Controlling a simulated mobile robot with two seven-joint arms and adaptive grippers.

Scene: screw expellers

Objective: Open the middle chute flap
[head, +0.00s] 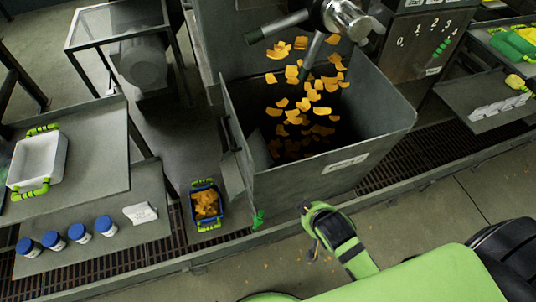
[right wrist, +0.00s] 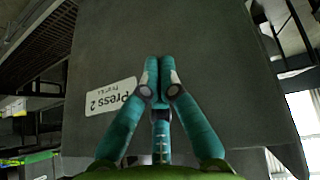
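The middle press hopper (head: 300,187) is a dark grey open box with orange pieces (head: 305,100) in and above it. A chute (head: 232,177) shows at its left side, with a small green handle (head: 258,219) at the lower corner. I cannot tell clearly where the flap is or whether it is open. My right gripper is low in front of the hopper in the head view, its fingers mostly hidden by the wrist. In the right wrist view my right gripper (right wrist: 160,75) has its teal fingertips together, empty, facing the grey panel marked Press 2 (right wrist: 110,95). My left gripper is not in view.
A blue crate (head: 206,186) with orange pieces stands on the floor left of the hopper. A left table holds a white tray (head: 38,160); several blue-lidded jars (head: 78,233) stand on a lower shelf. A floor grating (head: 110,262) runs along the front.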

